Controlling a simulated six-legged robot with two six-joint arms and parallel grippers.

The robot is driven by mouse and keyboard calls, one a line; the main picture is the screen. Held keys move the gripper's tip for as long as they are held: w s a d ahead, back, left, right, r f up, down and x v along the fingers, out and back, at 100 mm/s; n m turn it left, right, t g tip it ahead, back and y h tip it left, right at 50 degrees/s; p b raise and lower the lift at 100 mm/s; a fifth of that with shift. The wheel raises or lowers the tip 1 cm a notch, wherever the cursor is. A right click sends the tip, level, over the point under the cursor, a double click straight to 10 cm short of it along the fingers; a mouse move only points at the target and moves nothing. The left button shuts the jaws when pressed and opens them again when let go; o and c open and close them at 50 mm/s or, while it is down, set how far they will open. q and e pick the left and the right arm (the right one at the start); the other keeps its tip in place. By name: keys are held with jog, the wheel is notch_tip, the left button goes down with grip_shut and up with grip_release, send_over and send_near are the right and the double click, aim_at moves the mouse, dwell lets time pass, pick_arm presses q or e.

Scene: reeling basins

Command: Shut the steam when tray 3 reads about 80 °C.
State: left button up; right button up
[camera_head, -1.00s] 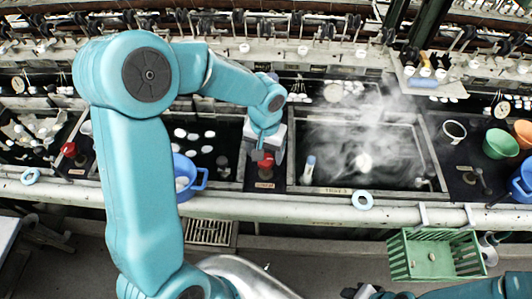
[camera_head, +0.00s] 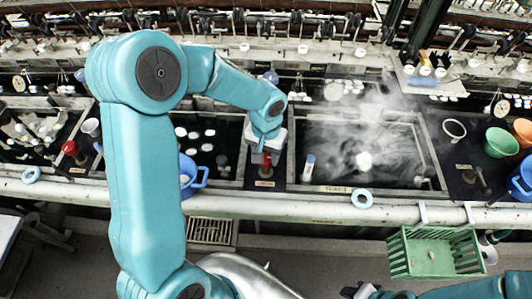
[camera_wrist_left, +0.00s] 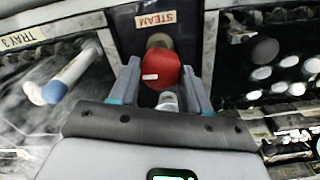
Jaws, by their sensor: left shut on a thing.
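My left gripper (camera_head: 264,150) is shut on the red steam valve knob (camera_wrist_left: 160,68), one finger on each side of it. The knob also shows below the gripper in the head view (camera_head: 266,160). A STEAM label (camera_wrist_left: 155,18) is by the valve. Tray 3 (camera_head: 395,187) is just right of the valve, with steam drifting over its water. A white-and-blue tube (camera_head: 309,168), perhaps a thermometer, stands at its left side; it also shows in the left wrist view (camera_wrist_left: 66,75). I cannot read any temperature. My right gripper (camera_head: 366,291) is at the bottom edge, partly cut off.
Another red knob (camera_head: 69,148) is at the left. A blue bucket (camera_head: 192,176) stands left of the valve, a green basket (camera_head: 434,252) hangs in front of the basins, and a green bowl (camera_head: 500,143) is at the right. A pale pipe (camera_head: 290,207) runs along the front.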

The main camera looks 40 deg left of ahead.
aim_at(267, 157)
pick_arm(q)
jog(key=m+b, duration=0.1)
jog(key=m, duration=0.3)
jog(key=shift+w, duration=0.1)
jog(key=shift+m, duration=2.2)
jog(key=o, duration=1.1)
jog(key=shift+d, duration=0.1)
jog(key=shift+c, duration=0.2)
jog(key=shift+r, duration=0.3)
notch_tip(267, 157, up, 16)
